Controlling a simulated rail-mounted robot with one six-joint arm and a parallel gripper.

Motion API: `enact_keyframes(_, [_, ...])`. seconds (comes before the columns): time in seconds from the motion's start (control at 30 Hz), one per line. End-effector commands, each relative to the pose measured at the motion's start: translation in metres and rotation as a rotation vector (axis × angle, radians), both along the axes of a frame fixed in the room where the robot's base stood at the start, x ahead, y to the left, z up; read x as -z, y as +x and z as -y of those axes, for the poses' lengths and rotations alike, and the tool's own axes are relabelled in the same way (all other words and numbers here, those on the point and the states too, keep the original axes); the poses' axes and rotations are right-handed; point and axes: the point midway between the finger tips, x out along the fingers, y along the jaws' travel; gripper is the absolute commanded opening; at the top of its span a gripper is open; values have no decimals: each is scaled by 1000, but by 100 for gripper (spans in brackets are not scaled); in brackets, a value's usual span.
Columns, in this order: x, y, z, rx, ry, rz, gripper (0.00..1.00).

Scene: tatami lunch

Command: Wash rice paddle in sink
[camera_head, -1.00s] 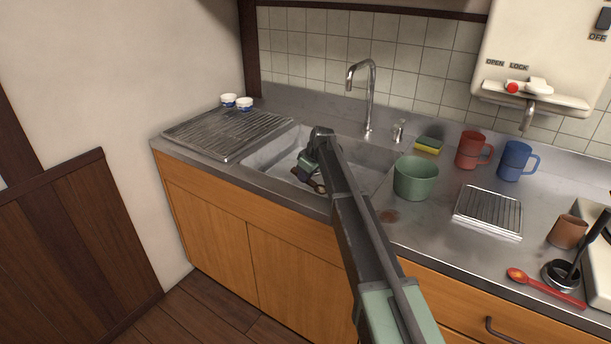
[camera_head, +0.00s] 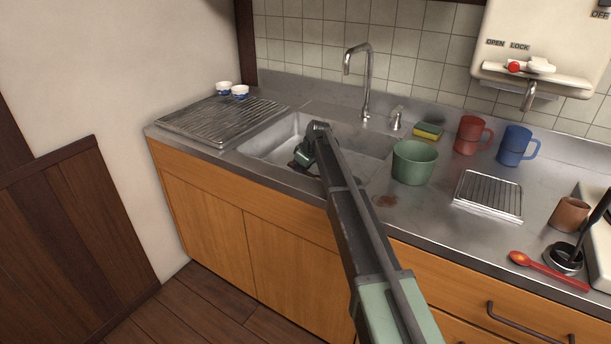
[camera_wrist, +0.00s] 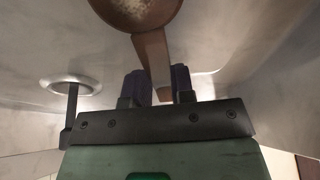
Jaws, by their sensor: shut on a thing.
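My gripper (camera_head: 298,164) is down inside the steel sink (camera_head: 262,145), under the tap (camera_head: 367,85). In the wrist view, my gripper's two dark fingers (camera_wrist: 158,85) are shut on the handle of the brown rice paddle (camera_wrist: 152,62). The paddle's round, speckled head reaches past the top edge of that view. The sink's round drain (camera_wrist: 58,83) is at the left there, apart from the paddle. In the head view my arm and gripper hide the paddle and part of the basin. No running water shows.
A green pot (camera_head: 414,163) stands close to the sink's right rim. A sponge (camera_head: 428,131), a red mug (camera_head: 470,135), a blue mug (camera_head: 515,146) and a wire rack (camera_head: 488,195) are farther right. Two small cups (camera_head: 232,90) stand behind the ribbed drainboard (camera_head: 215,119) at left.

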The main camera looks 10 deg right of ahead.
Motion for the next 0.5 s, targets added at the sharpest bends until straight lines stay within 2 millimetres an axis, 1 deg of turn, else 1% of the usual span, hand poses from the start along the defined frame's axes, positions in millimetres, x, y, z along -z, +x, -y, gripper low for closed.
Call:
enact_keyframes(0.2, [0, 6, -7, -1, 0, 0, 0])
enact_keyframes(0.5, [0, 6, -8, 0, 0, 0, 0])
